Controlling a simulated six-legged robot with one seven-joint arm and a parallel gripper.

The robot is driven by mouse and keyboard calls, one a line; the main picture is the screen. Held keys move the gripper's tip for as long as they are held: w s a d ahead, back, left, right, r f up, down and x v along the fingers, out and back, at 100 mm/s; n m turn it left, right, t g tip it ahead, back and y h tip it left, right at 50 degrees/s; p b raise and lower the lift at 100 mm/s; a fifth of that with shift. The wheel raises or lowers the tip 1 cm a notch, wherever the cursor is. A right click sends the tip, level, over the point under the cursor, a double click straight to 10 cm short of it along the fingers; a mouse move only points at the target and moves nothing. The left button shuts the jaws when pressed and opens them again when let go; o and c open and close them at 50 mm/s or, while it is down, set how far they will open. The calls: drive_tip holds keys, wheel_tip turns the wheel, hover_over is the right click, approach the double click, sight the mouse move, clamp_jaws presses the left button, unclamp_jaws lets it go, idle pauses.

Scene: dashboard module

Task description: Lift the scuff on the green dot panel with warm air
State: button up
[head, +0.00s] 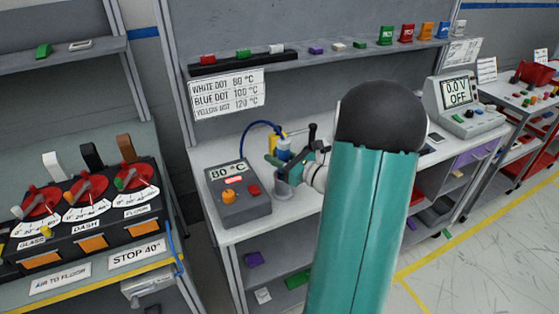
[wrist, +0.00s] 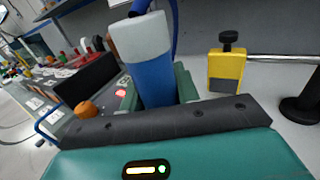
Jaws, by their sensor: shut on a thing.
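My gripper (head: 288,160) is shut around the blue hot-air handpiece (head: 284,148) above the middle bench. In the wrist view the handpiece (wrist: 153,75) has a light grey end and a blue body between my jaws. A grey cup-like holder (head: 284,188) is right below; I cannot tell whether the nozzle is in it. A blue hose links the handpiece to the grey heater unit (head: 240,207), whose display reads 80 °C. A sign (head: 227,92) lists white dot 80 °C, blue dot 100 °C and yellow dot 120 °C. I cannot make out a green dot panel.
A yellow block with a black knob (wrist: 227,68) stands beside the handpiece. A meter reading 0.0 V OFF (head: 460,97) is at the bench's right. A lever console (head: 85,215) stands at left. Small coloured parts line the shelf. My teal arm hides the bench's middle.

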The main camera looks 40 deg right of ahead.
wheel_tip(320, 180, up, 18)
idle(1.1)
drive_tip(key=shift+f, duration=0.2)
